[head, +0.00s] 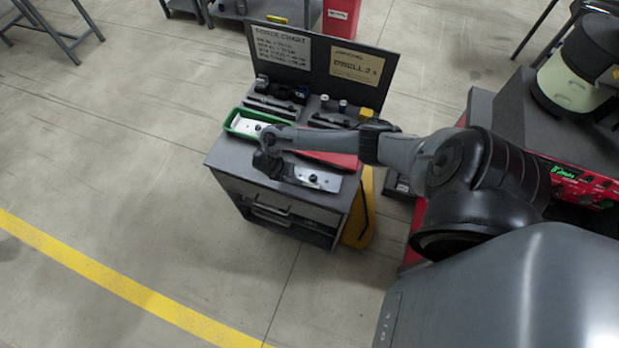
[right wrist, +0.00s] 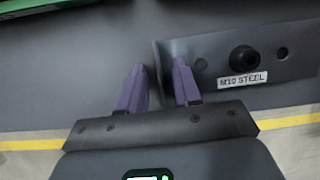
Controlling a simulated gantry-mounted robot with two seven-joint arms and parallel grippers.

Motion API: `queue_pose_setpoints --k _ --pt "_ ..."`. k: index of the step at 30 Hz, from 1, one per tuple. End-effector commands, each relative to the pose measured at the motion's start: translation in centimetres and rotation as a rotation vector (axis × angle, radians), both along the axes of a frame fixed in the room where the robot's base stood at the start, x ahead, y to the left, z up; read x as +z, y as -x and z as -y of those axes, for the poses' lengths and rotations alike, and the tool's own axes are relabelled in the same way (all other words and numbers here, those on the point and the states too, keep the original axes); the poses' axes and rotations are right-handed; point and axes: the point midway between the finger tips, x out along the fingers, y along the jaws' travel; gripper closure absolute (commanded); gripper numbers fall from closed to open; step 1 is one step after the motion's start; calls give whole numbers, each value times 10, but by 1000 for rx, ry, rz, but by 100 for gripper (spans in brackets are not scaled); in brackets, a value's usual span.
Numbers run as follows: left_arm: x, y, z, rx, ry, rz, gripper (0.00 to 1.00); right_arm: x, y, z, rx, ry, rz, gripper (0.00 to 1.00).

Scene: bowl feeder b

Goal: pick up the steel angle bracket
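A grey metal piece with a black round stud and a label reading "M10 STEEL" lies on the front right of the cart top; it looks like the steel angle bracket (head: 316,179). It also shows in the right wrist view (right wrist: 219,50), its left edge standing between my finger tips. My right gripper (right wrist: 158,80) is open, with purple fingers, one on each side of that edge. I cannot tell whether either finger touches it. My left gripper is not in view.
A green tray (head: 228,123) holding a pale part sits behind my gripper on the dark cart (head: 228,160). Behind are dark tools, small cylinders and an upright board (head: 322,62) with paper signs. A red item lies partly under my forearm. Open floor lies left.

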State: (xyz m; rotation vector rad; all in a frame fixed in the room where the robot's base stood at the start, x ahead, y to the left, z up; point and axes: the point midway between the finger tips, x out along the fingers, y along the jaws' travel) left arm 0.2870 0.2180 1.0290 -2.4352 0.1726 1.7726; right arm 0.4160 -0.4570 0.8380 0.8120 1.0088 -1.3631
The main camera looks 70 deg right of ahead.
Motion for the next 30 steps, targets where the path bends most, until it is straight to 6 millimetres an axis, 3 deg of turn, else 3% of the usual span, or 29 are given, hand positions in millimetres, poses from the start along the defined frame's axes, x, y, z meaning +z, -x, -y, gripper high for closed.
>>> queue_pose_setpoints --k 5,12,30 --pt "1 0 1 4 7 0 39 0 0 0 0 0 0 67" --pt "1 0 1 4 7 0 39 0 0 0 0 0 0 100" --pt "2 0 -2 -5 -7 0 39 4 0 0 0 0 0 100"
